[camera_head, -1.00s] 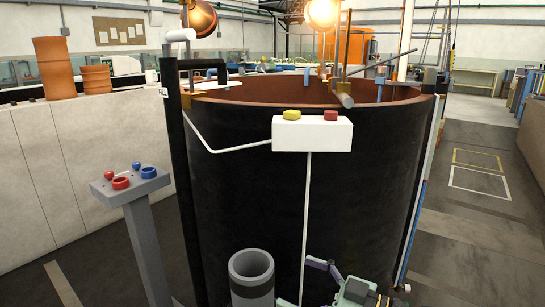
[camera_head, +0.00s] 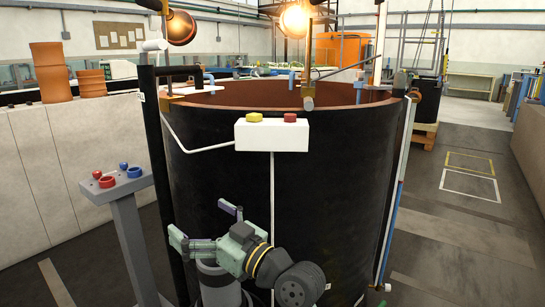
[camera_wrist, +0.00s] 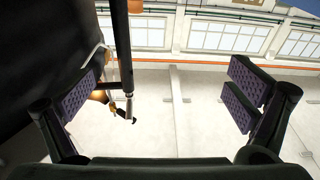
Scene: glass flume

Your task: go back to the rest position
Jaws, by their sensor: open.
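My gripper (camera_head: 203,222) shows low in the middle of the head view, in front of the dark side of a large round tank (camera_head: 330,200). Its fingers are spread apart, pointing left. Behind the gap are a pale wall, windows and a dark pole with a small black end. No marker of a rest position shows.
A grey upright tube (camera_head: 220,293) stands beneath my gripper, partly hidden by it. A white box (camera_head: 271,135) with yellow and red buttons is on the tank front. A grey stand (camera_head: 128,235) with red and blue pieces is at left. Floor at right (camera_head: 465,235) is clear.

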